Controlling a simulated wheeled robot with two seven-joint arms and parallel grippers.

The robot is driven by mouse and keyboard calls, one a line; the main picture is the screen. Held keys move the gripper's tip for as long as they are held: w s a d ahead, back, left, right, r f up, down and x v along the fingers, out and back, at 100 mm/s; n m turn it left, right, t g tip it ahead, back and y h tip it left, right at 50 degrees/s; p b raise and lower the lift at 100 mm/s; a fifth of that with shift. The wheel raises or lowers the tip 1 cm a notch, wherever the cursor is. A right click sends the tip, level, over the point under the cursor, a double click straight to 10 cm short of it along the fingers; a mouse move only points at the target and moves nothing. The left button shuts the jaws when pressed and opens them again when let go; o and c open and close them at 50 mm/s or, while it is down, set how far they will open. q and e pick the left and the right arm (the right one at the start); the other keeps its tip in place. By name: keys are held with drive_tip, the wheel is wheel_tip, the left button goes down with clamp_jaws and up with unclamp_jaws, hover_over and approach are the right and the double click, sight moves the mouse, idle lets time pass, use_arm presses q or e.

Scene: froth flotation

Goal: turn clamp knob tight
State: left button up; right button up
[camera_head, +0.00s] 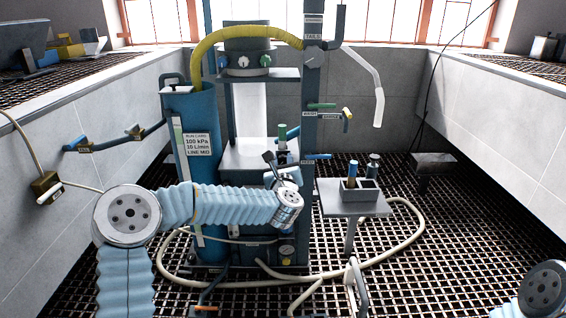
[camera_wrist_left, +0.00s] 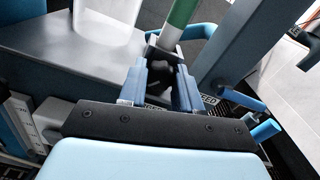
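My left gripper (camera_head: 272,160) reaches to the middle of the machine, in front of the upright post. In the left wrist view its two blue fingers (camera_wrist_left: 160,80) stand apart with a dark knob-like part (camera_wrist_left: 164,57) at their tips. I take this part for the clamp knob; whether the fingers press on it I cannot tell. A green and white tube (camera_wrist_left: 180,22) rises just beyond the fingertips. In the head view the gripper and wrist hide most of the clamp. My right gripper is not in view.
A blue cylinder (camera_head: 202,115) with a yellow hose (camera_head: 207,48) stands left of the post. A small grey stand (camera_head: 345,208) holding rods is to the right. A pale hose (camera_head: 408,232) loops over the grating floor. Tiled walls (camera_head: 485,110) close in both sides.

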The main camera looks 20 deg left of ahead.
use_arm(q)
drive_tip(key=c, duration=0.4)
drive_tip(key=shift+f+m+b, duration=0.15)
drive_tip(key=shift+m+b, duration=1.15)
drive_tip(key=shift+b, duration=0.35)
drive_tip(key=shift+c, duration=0.2)
drive_tip(key=m+b, duration=0.2)
drive_tip(key=shift+d+m, duration=0.1)
drive_tip(key=shift+m, duration=0.2)
drive_tip(key=shift+m+b, duration=0.35)
drive_tip(key=shift+m, duration=0.45)
drive_tip(key=o, duration=1)
drive_tip(key=shift+o, duration=0.2)
